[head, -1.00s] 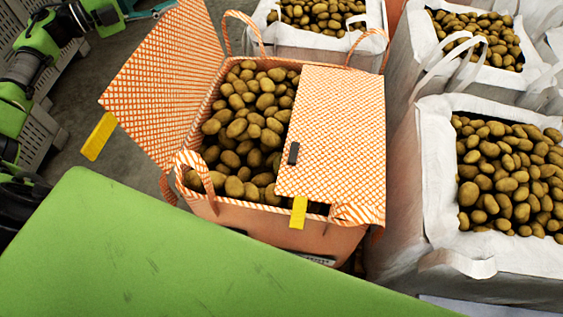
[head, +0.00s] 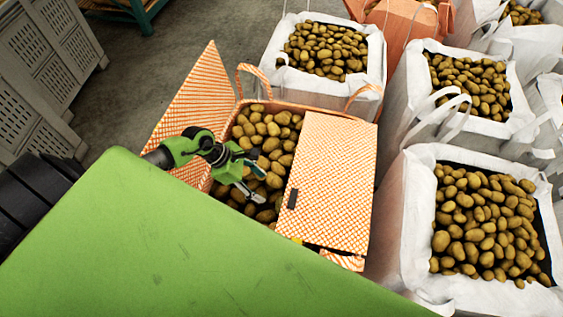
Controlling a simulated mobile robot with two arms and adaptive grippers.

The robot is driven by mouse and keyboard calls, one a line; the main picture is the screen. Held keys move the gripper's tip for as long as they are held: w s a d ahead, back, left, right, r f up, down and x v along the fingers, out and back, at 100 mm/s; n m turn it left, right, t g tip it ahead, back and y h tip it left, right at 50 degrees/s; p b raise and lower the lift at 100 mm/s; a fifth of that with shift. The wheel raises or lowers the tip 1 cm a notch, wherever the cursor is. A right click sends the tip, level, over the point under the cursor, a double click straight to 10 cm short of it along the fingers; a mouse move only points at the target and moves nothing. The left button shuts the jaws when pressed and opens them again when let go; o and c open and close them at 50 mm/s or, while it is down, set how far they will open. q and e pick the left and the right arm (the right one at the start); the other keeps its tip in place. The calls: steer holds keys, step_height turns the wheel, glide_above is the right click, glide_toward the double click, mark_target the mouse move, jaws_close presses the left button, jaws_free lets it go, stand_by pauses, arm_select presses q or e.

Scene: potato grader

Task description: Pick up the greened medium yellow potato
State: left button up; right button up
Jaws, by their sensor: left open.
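Many brown-yellow potatoes (head: 270,128) fill an orange-and-white checked bag (head: 335,170) in the middle of the head view. I cannot tell which one is the greened medium yellow potato; no green patch can be made out at this size. My left gripper (head: 256,182) is over the bag's open left half, above the potatoes, with its fingers apart and nothing seen between them. The arm and gripper hide some potatoes below. The bag's right flap covers its right half. My right gripper is not in view.
White bags of potatoes stand behind (head: 376,60) and to the right (head: 412,200). The checked bag's left flap (head: 190,100) stands open beside my left arm. A green panel (head: 150,240) fills the front.

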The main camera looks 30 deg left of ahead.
mark_target(279, 203)
arm_select(q)
steer(key=shift+m, duration=0.3)
steer(key=b+x, duration=0.1)
steer(key=x, duration=0.2)
steer(key=b+x, duration=0.2)
steer(key=x, duration=0.1)
steer(key=b+x, duration=0.2)
steer(key=x, duration=0.1)
steer(key=shift+s+f, duration=0.2)
steer(key=shift+s, duration=0.15)
steer(key=b+x, duration=0.3)
steer(key=x, duration=0.2)
steer(key=shift+s, duration=0.1)
steer(key=c, duration=0.9)
